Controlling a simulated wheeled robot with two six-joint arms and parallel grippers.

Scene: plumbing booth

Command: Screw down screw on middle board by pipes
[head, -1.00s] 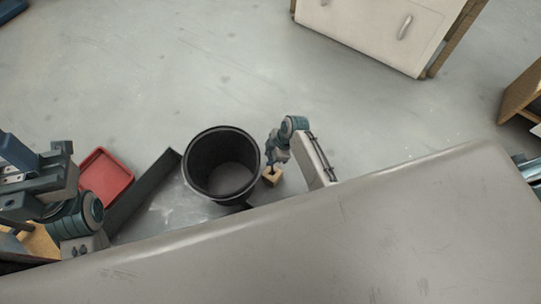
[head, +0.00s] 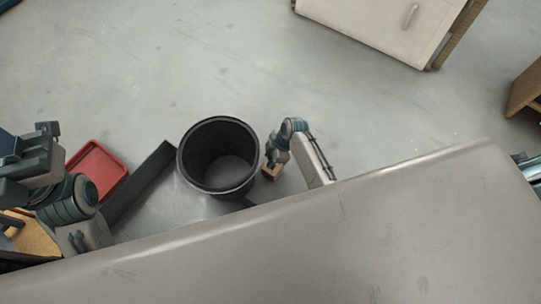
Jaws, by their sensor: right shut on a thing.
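No screw, middle board or pipes can be made out in the head view. My right gripper (head: 270,161) points down beside the black bin, small in the picture. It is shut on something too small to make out. A small tan block (head: 271,173) shows right at its tip; I cannot tell whether it is held or lies behind. My left arm comes in at the left edge, with its dark end (head: 36,160) above a tan surface. Whether its jaws are open or shut does not show.
A black open bin (head: 250,190) stands left of my right gripper. A red tray (head: 112,184) and a dark flat bar (head: 142,186) lie further left. A white cabinet (head: 375,25) is at the top, a wooden unit (head: 525,85) at the right. The grey floor (head: 180,60) between is clear.

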